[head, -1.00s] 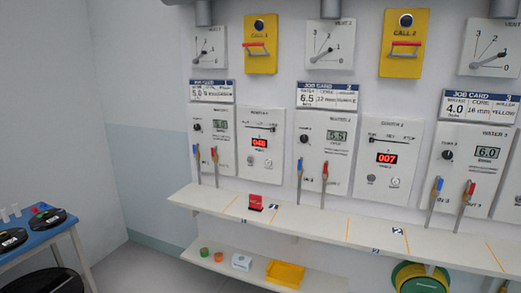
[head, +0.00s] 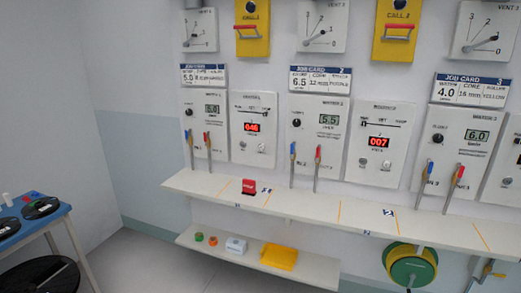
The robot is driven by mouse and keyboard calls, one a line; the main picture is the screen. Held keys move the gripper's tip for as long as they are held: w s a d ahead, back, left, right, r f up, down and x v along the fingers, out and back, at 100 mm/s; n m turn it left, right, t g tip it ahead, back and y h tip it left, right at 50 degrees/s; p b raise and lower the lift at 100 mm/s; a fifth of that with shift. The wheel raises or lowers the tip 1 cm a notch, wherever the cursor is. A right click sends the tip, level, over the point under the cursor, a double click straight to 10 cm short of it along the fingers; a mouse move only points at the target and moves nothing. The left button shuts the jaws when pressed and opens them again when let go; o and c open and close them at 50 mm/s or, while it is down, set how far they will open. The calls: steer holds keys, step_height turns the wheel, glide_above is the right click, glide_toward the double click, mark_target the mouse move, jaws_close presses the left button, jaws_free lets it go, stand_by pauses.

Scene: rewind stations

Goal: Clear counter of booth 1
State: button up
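The booth 1 counter panel (head: 252,132) is a white plate on the wall. Its red display (head: 254,127) shows three digits that look like 046. A slide scale runs above the display, and a round grey button or knob sits below it; their labels are too small to read. Below the panel is a long white ledge (head: 215,192). My gripper is not in the head view.
The booth 2 counter (head: 378,142) reads 007. Blue- and red-handled levers stand along the ledge. A lower shelf (head: 317,271) holds a yellow tray (head: 279,256), a white box (head: 236,245) and small round items. A blue table (head: 62,215) stands left; floor between is clear.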

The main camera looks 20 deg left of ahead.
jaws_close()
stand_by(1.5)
